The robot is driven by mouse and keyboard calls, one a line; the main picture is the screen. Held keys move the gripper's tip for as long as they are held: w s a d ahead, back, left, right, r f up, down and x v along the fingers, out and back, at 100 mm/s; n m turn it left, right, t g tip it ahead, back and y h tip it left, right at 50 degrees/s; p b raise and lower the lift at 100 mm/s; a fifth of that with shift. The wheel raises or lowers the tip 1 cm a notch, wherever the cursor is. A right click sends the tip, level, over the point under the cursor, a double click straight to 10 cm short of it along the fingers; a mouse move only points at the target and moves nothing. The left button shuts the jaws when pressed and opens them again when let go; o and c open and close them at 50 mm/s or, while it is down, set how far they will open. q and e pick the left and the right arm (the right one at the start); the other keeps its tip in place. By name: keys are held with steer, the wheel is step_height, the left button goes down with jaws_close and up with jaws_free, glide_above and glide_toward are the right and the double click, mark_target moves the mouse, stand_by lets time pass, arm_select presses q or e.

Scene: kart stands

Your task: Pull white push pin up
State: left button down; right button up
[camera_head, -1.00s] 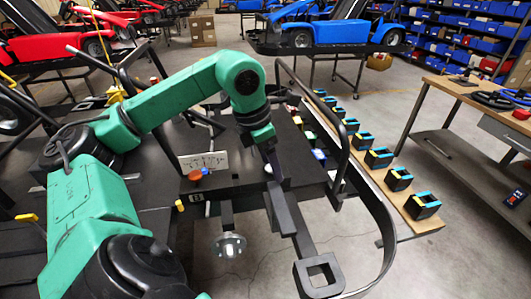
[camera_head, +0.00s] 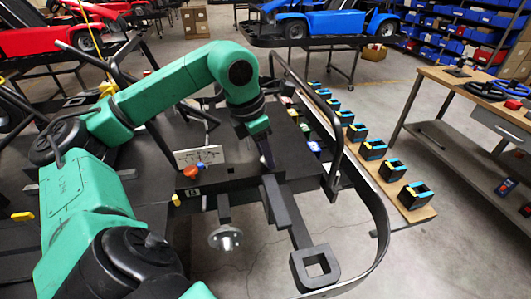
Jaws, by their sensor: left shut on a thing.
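My green left arm reaches in from the left over the black kart frame. Its dark gripper (camera_head: 267,160) points down at the front edge of the black deck and is shut. The white push pin does not show clearly; the fingers cover the spot where they close, and the hold itself is too small to make out. My right gripper is not in view.
An orange-red knob (camera_head: 190,171) and a white marked plate (camera_head: 198,156) are left of the gripper. A curved black rail (camera_head: 372,200) bounds the right side. Several black, blue and yellow blocks (camera_head: 373,150) line a wooden board. A workbench (camera_head: 470,110) stands at right.

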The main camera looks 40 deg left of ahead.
arm_select(q)
steer(key=shift+r, duration=0.25)
steer(key=shift+c, duration=2.2)
jaws_free()
steer(key=shift+f, duration=0.1)
steer(key=p+v, duration=0.6)
steer(key=v, duration=0.8)
steer(key=shift+s+r, duration=0.15)
steer(key=shift+r, duration=0.15)
steer(key=shift+a, duration=0.1)
